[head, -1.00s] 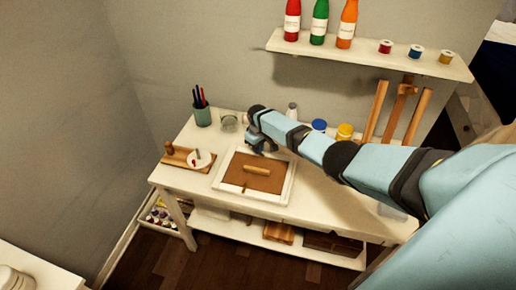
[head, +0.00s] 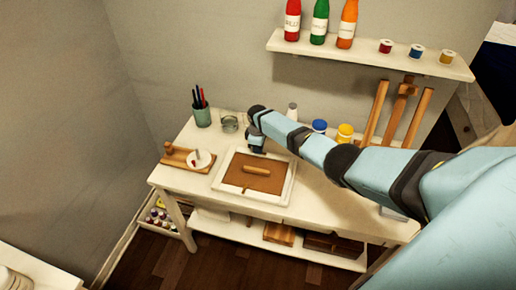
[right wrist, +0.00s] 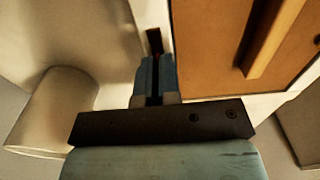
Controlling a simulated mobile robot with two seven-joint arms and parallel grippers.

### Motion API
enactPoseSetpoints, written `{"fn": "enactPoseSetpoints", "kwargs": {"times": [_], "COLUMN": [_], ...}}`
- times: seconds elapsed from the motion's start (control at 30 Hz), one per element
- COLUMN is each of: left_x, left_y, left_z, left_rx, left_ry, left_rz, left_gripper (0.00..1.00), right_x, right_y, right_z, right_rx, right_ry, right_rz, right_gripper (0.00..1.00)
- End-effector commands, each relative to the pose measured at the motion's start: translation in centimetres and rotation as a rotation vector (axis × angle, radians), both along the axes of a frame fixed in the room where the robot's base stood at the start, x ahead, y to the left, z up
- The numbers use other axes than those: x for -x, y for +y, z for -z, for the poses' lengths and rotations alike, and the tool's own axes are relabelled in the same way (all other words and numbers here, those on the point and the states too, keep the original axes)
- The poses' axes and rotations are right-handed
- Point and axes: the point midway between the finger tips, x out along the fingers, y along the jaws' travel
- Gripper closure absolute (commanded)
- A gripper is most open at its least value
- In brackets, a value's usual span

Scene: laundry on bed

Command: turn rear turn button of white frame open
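The white frame (head: 224,178) lies flat on the white table with its brown backing panel (head: 240,170) up. My right gripper (head: 257,151) points down at the frame's rear rim. In the right wrist view, its fingers (right wrist: 155,62) are close together, with the small dark rear turn button (right wrist: 154,42) at their tips. The fingers appear closed on the button and hide its near end. My left gripper is not in view.
A glass (head: 229,123) and a dark-pen cup (head: 202,115) stand behind the frame. A wooden board (head: 174,158) with a white dish lies to its left. Paint jars (head: 345,131) and an easel (head: 409,115) stand at the right, beneath a bottle shelf (head: 375,55).

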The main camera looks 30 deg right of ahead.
Motion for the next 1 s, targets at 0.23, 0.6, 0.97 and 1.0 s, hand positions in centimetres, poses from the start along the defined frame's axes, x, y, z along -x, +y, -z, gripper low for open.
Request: {"fn": "enactPoseSetpoints", "kwargs": {"times": [0.23,0.6,0.97,1.0], "left_x": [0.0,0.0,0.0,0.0], "left_y": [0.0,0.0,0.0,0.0], "left_z": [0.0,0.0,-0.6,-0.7], "left_rx": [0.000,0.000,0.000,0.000], "left_ry": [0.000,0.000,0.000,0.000], "left_rz": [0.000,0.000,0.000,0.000], "left_gripper": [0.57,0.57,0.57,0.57], "right_x": [0.0,0.0,0.0,-0.1], "right_y": [0.0,0.0,0.0,0.0], "right_z": [0.0,0.0,-2.8,-3.7], "right_rx": [0.001,0.001,0.001,0.001], "right_ry": [0.001,0.001,-0.003,-0.003], "right_rz": [-0.002,-0.001,-0.002,-0.002], "right_gripper": [1.00,0.70,0.70,0.70]}}
